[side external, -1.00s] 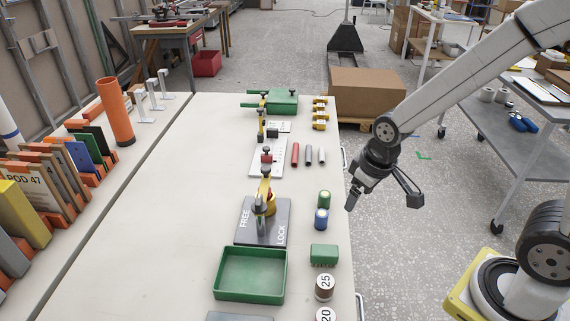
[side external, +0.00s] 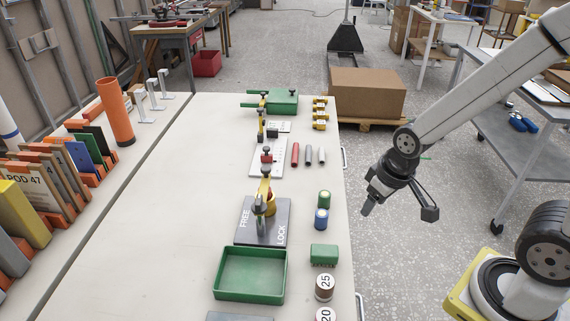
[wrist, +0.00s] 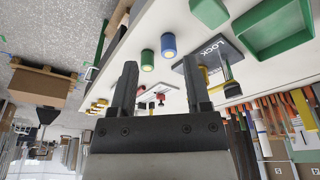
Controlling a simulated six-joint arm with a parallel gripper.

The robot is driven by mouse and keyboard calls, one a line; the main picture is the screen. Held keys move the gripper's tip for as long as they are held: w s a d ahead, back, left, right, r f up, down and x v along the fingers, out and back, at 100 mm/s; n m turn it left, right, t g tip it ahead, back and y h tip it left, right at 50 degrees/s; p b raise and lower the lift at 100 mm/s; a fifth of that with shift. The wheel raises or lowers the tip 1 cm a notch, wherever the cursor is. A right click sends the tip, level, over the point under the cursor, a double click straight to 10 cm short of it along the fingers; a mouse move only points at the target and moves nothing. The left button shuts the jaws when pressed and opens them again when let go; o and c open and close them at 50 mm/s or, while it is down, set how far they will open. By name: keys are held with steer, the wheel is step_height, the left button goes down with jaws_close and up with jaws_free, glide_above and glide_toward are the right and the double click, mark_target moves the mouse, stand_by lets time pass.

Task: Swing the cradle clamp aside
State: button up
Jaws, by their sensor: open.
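A dark plate (side external: 247,235) marked FREE and LOCK lies near the middle of the bench. A yellow clamp with a black-tipped upright part (side external: 265,195) stands on it, and it also shows in the wrist view (wrist: 230,88). Another yellow-and-black clamp stands farther back by a white plate (side external: 262,160), and a green fixture (side external: 282,101) sits at the far end. I cannot tell which is called the cradle clamp. My gripper (side external: 368,209) is off the bench's right edge, above the floor and apart from all of these. In the wrist view its two fingers (wrist: 160,88) are apart and empty.
A green tray (side external: 250,274), a small green box (side external: 324,253) and green and blue cylinders (side external: 322,219) stand near the plate. Red and grey rods (side external: 295,155) lie farther back. A rack of panels (side external: 55,180) lines the left.

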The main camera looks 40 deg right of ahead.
steer(key=shift+w+m, duration=0.1)
steer(key=shift+m, duration=0.2)
steer(key=c, duration=0.7)
steer(key=m, duration=0.1)
steer(key=w+m, duration=0.1)
steer(key=m, duration=0.1)
steer(key=m+y, duration=0.1)
steer(key=m, duration=0.1)
steer(key=shift+w+a, duration=0.3)
steer(key=shift+w, duration=0.1)
jaws_close()
steer(key=w+d+r+m+t+y, duration=0.1)
steer(key=w+m+t+y, duration=0.1)
steer(key=w+m, duration=0.5)
steer(key=w+d+r+m+t+y, duration=0.1)
steer(key=w+m+t, duration=0.2)
steer(key=m, duration=1.4)
steer(key=shift+w+d+r+y, duration=0.15)
steer(key=shift+w+r+y, duration=0.25)
steer(key=shift+w, duration=1.6)
